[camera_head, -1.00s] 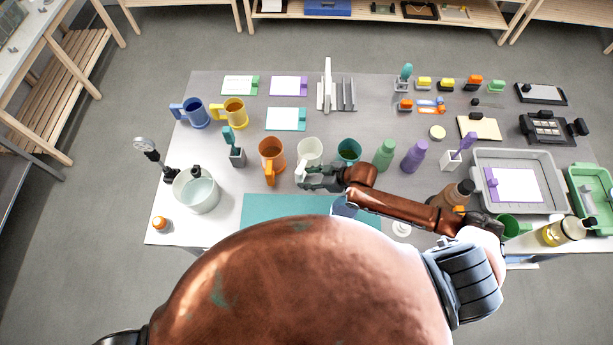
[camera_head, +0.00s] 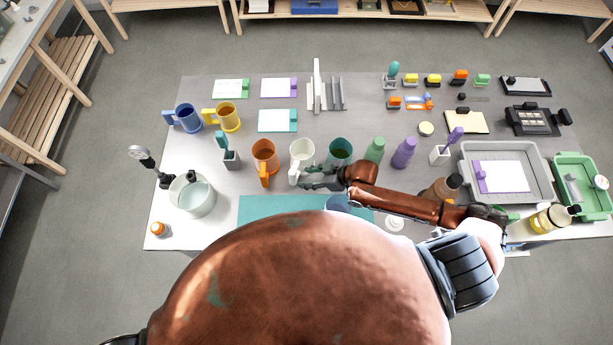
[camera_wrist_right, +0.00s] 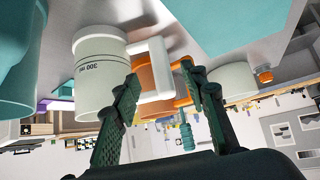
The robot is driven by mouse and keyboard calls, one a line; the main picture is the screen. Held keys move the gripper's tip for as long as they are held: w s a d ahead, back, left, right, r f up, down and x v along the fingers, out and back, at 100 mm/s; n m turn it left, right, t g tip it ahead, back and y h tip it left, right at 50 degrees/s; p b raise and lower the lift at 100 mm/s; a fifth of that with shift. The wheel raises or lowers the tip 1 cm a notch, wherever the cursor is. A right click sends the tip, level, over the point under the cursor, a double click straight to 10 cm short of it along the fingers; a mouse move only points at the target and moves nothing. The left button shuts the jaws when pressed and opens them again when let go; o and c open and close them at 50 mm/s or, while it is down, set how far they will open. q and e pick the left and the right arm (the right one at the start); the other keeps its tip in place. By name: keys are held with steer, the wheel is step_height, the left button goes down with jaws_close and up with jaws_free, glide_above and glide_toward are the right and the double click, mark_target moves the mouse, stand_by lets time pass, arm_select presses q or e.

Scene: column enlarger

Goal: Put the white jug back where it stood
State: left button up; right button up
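The white jug (camera_head: 302,151) stands upright on the table between the orange jug (camera_head: 264,155) and the teal jug (camera_head: 341,150). Its handle faces the near side of the table. In the right wrist view the white jug (camera_wrist_right: 98,75) shows upside down with a 300 ml mark, its handle (camera_wrist_right: 155,72) at the fingertips. My right gripper (camera_wrist_right: 160,75) is open; its fingers are spread around the handle, with a gap at the right finger. In the head view the right gripper (camera_head: 312,180) is at the jug's near side. My left gripper is out of view.
A teal mat (camera_head: 270,207) lies in front of the jugs. A water-filled bucket (camera_head: 193,197) is at left, a grey tray (camera_head: 507,200) at right.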

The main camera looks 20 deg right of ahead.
steer(key=shift+s+d+r+p, duration=0.25)
steer(key=shift+d+r+p, duration=0.05)
steer(key=shift+r, duration=0.1)
steer(key=v, duration=1.2)
steer(key=shift+s, duration=0.1)
stand_by(0.4)
